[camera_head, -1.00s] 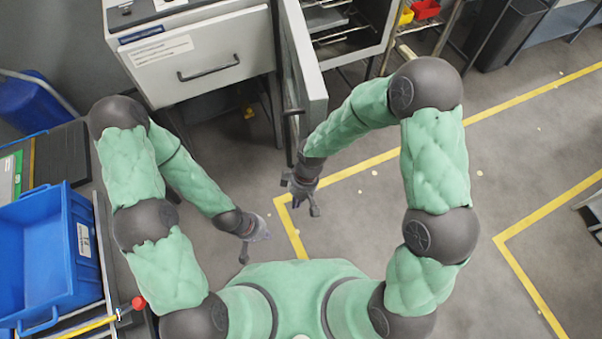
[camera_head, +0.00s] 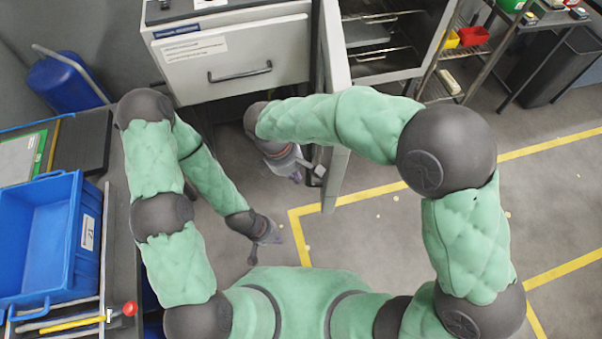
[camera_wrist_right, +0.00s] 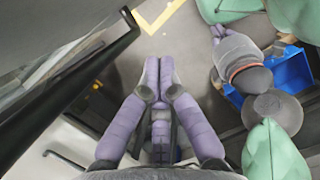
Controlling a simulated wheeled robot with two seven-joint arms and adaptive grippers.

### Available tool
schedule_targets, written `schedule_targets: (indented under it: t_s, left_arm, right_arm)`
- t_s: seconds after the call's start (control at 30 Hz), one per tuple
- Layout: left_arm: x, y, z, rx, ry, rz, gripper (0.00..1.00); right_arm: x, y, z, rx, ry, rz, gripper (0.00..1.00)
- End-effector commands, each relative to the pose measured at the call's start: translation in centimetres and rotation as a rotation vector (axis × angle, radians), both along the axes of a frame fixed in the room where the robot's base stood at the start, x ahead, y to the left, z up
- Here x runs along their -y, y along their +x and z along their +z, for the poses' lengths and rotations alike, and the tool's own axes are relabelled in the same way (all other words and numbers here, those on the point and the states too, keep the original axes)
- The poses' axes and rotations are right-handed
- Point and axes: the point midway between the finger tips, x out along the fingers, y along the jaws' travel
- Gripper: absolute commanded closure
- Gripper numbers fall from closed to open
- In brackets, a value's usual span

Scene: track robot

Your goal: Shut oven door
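The oven (camera_head: 386,66) stands at the top of the head view, with its rack interior exposed. Its grey door (camera_head: 337,70) is open and sticks out towards me. My right forearm reaches across above the door. My right gripper (camera_head: 307,174) is on the door's left side, close to its free end. In the right wrist view its purple fingers (camera_wrist_right: 158,65) meet at the tips with nothing seen between them. The dark door handle (camera_wrist_right: 75,78) runs along the left of that view, apart from the fingers. My left gripper (camera_head: 264,250) hangs low, open and empty, with its fingers spread.
A drawer cabinet (camera_head: 240,60) stands left of the door. A blue bin (camera_head: 45,235) sits on a bench at the left. A shelf with red and yellow bins (camera_head: 465,37) stands right of the oven. The floor with yellow lines (camera_head: 380,190) is free on the right.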

Motion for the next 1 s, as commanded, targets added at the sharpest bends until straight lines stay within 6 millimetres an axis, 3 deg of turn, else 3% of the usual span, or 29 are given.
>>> schedule_targets:
  t_s: [0.1,0.43,0.7,1.0]
  left_arm:
    - [0.0,0.0,-1.1,0.000,0.000,0.000,1.00]
    - [0.0,0.0,-3.4,0.001,0.000,0.000,1.00]
    - [0.0,0.1,-4.3,0.001,0.000,0.000,1.00]
    - [0.0,0.1,-4.4,0.001,0.000,0.000,1.00]
  right_arm:
    - [0.7,0.0,-2.6,-0.004,-0.002,-0.001,1.00]
    - [2.1,0.1,-8.5,-0.003,-0.001,-0.003,1.00]
    - [5.4,0.4,-8.0,-0.001,0.001,-0.004,1.00]
    - [6.0,0.4,-7.9,-0.002,0.001,-0.002,1.00]
